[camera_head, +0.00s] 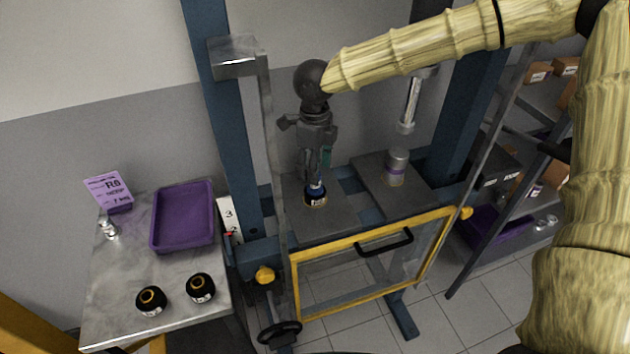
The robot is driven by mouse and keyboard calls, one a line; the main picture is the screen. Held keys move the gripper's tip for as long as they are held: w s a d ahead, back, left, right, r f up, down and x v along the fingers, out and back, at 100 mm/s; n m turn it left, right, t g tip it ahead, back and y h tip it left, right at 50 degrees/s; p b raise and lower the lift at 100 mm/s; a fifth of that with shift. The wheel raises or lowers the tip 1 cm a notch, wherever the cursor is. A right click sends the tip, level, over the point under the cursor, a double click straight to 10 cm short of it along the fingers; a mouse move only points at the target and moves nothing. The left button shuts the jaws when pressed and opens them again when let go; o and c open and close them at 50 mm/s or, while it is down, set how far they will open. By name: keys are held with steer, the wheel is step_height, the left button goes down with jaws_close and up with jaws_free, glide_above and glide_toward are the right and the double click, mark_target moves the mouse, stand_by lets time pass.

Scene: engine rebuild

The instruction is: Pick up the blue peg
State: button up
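The blue peg (316,188) stands upright at a black round part with an orange ring (315,199), on the left grey plate of the press. Only a short length of blue shows. My gripper (316,178) points straight down directly above it, with its fingertips at the top of the peg. The fingers look close together and hide the peg's upper end. I cannot tell whether they touch or grip it.
The yellow-framed guard (375,289) stands in front of the plates. A grey post (270,150) rises left of my gripper. The left table holds a purple tray (155,232) and two black parts (201,288).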

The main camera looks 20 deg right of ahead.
steer(key=shift+w+f, duration=0.35)
steer(key=shift+s+d+f+p, duration=0.1)
steer(key=shift+s+f+p, duration=0.25)
steer(key=shift+f+p, duration=0.4)
steer(key=shift+w+f+p, duration=0.15)
steer(key=shift+f+p, duration=0.05)
steer(key=shift+f, duration=0.5)
steer(key=shift+w+f+p, duration=0.15)
steer(key=shift+f+p, duration=0.05)
steer(key=shift+f, duration=0.5)
steer(key=shift+s+r, duration=0.1)
steer(key=shift+s, duration=0.2)
steer(key=shift+c, duration=0.2)
steer(key=shift+w, duration=0.15)
steer(key=c, duration=0.7)
jaws_close()
